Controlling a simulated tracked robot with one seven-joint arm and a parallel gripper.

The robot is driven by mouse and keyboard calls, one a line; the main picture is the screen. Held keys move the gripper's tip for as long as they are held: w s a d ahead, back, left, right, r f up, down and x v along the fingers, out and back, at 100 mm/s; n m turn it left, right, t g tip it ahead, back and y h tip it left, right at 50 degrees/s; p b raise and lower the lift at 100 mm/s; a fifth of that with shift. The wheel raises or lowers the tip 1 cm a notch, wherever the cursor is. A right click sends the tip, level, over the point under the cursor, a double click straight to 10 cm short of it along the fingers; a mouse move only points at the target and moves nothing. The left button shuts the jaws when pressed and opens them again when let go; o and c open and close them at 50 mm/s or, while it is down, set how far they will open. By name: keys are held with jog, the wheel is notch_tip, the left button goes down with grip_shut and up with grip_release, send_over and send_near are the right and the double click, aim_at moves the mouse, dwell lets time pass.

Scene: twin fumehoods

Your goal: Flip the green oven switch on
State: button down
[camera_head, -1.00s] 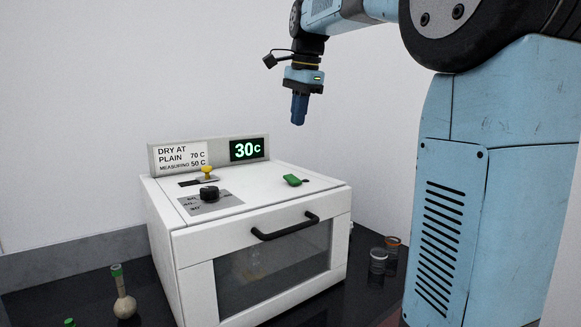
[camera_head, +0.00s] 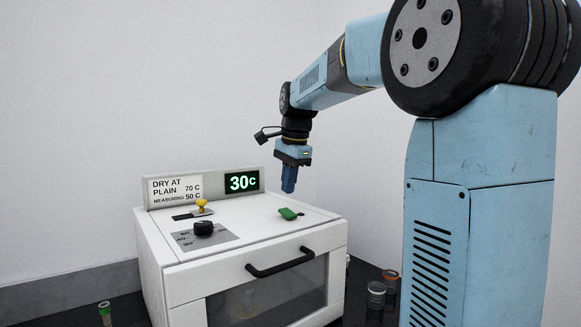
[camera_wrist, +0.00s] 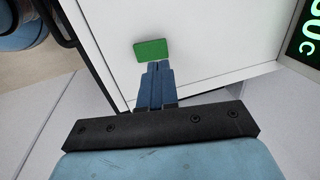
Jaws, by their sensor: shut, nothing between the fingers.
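The green switch (camera_head: 288,214) sits on the white top of the oven (camera_head: 180,285), near its right side. It also shows in the wrist view (camera_wrist: 151,50), just beyond my fingertips. My gripper (camera_head: 289,188) points down above the switch in the head view, with its blue fingers closed together and empty. In the wrist view the fingertips (camera_wrist: 159,66) appear right at the switch's lower edge, but I cannot tell from that view whether they touch. In the head view a gap shows between them.
The oven top also has a yellow toggle (camera_head: 202,204) and a black knob (camera_head: 203,228). A display (camera_head: 242,182) reading 30 C stands at the back. The black door handle (camera_head: 280,265) sticks out in front. Jars (camera_head: 376,296) stand at the right, a green-topped flask (camera_head: 105,310) at the left.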

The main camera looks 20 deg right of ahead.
aim_at(285, 209)
jog(key=shift+x, duration=2.45)
